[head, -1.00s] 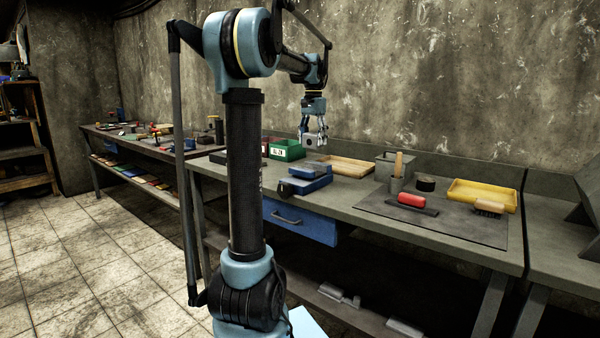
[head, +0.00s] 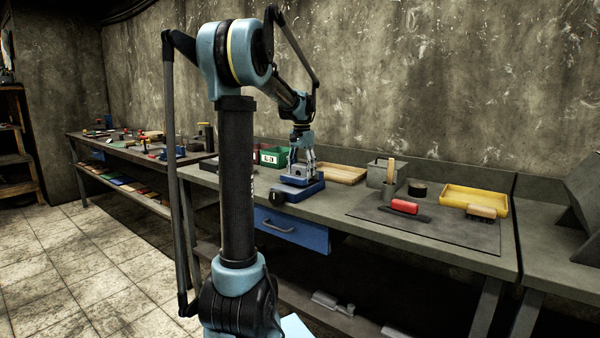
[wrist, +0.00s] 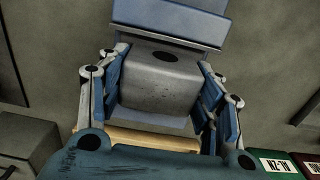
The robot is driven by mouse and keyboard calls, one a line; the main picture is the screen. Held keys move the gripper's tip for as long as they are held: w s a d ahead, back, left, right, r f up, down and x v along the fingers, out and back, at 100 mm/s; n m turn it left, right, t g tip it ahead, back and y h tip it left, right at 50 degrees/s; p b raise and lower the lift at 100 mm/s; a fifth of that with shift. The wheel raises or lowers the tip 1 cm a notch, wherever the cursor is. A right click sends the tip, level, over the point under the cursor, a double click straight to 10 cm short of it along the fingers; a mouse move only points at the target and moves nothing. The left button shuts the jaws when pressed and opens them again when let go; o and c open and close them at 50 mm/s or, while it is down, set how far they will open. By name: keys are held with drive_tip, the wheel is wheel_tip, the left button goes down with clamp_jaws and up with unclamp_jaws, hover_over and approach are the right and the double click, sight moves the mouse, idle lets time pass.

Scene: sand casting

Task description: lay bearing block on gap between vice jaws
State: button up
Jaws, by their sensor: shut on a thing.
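The bearing block (wrist: 160,82) is a grey metal block with a dark round hole in its face. My gripper (wrist: 163,95) is shut on it, with a finger at each side, in the wrist view. In the head view my gripper (head: 301,172) is low over the blue vice (head: 303,190), and the block shows small between its fingers. The vice also shows in the wrist view (wrist: 170,16), beyond and partly behind the block. The block hides the gap between the jaws. I cannot tell whether block and vice touch.
A green bin (head: 270,157) stands left of the vice. A wooden tray (head: 343,173) lies to its right. Farther right are a grey box (head: 378,175), a red-handled tool (head: 404,206) and a yellow tray (head: 474,198). A blue drawer (head: 291,229) hangs under the bench.

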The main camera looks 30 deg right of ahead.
sight(302, 165)
drive_tip(key=shift+f, duration=0.15)
drive_tip(key=o, duration=1.4)
wheel_tip(302, 165, up, 12)
